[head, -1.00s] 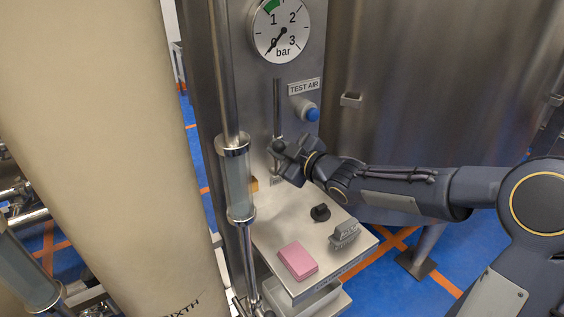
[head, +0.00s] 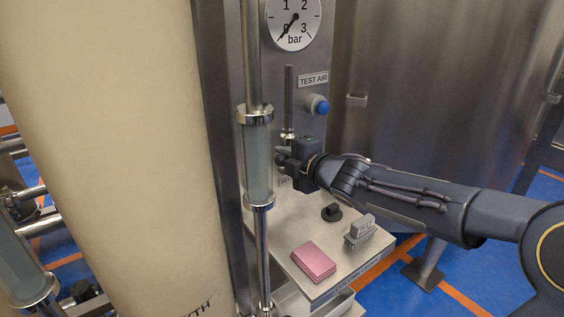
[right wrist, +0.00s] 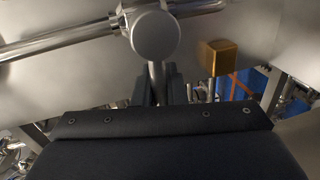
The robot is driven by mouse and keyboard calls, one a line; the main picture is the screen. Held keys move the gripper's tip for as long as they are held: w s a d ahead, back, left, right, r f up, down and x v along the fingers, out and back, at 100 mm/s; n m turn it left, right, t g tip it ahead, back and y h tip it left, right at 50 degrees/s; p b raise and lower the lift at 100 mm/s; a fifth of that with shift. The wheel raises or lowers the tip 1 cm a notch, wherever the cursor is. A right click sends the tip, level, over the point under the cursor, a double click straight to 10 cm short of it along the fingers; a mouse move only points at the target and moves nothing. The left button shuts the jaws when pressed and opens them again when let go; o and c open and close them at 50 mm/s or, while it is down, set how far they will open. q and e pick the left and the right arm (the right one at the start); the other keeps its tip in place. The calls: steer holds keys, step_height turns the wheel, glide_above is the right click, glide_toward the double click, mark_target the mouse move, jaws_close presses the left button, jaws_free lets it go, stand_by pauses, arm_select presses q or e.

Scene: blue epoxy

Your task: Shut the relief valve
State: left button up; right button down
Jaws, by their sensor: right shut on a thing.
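The relief valve shows in the right wrist view as a metal body with a round end cap (right wrist: 155,36) on a horizontal pipe. A thin metal handle (right wrist: 154,84) runs down from it between the fingers of my right gripper (right wrist: 160,92). In the head view the valve fitting (head: 289,135) sits at the foot of a short vertical pipe on the steel panel. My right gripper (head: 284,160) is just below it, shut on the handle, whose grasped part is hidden. My left gripper is not in view.
A pressure gauge (head: 294,19) and a blue button (head: 321,107) are on the panel. A shelf below holds a pink pad (head: 314,260), a black knob (head: 331,212) and a grey block (head: 360,230). A sight glass (head: 258,160) stands close left. The wrist view shows a brass cube (right wrist: 212,58).

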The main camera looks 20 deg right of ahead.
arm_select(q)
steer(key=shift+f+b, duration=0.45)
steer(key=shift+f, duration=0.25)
arm_select(e)
steer(key=shift+a+f+n, duration=0.2)
steer(key=shift+a+n, duration=0.2)
steer(key=shift+n, duration=0.1)
steer(key=shift+s+f, duration=0.1)
steer(key=c, duration=1.7)
jaws_free()
steer(key=o, duration=0.3)
steer(key=shift+a, duration=0.15)
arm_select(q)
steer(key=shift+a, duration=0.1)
arm_select(e)
steer(key=shift+d, duration=0.2)
